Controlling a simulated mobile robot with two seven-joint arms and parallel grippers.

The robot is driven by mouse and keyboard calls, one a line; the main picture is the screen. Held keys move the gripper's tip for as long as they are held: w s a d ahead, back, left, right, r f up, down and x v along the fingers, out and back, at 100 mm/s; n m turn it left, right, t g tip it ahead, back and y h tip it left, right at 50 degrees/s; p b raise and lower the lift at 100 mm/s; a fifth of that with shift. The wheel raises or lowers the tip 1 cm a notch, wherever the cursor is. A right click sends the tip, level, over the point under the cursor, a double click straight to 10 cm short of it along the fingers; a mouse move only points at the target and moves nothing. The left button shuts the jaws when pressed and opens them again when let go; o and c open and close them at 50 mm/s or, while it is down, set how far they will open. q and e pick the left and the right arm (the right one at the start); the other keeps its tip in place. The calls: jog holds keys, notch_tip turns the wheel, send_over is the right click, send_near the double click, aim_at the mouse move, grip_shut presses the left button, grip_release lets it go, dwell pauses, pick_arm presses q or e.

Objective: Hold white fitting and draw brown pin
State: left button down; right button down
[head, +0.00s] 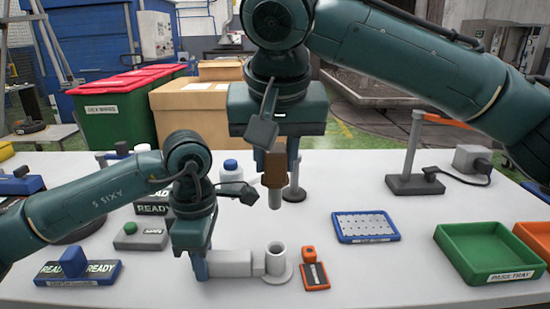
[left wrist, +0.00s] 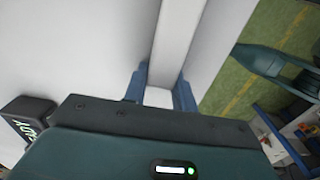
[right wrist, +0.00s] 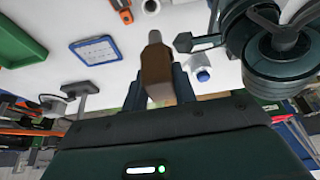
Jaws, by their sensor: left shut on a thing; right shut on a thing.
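The white fitting (head: 277,262) stands on the table at the lower middle of the head view. It has an upright round socket with an open top and a block-like arm to the left. My left gripper (head: 203,266) is shut on that arm, which also shows between its fingers in the left wrist view (left wrist: 175,35). My right gripper (head: 274,158) is shut on the brown head of the pin (head: 274,171). The pin hangs upright, its grey shank clear above the socket. It also shows in the right wrist view (right wrist: 156,72).
A blue-edged tray (head: 338,238), a green pass tray (head: 447,262) and an orange tray (head: 530,238) are further right. A white bottle with a blue cap (head: 231,172) stands behind. A grey green-button box (head: 139,238) is left.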

pick_arm(q)
jog(key=c, duration=1.1)
grip_release()
jog(key=shift+o, duration=0.2)
jog(key=shift+r, duration=0.1)
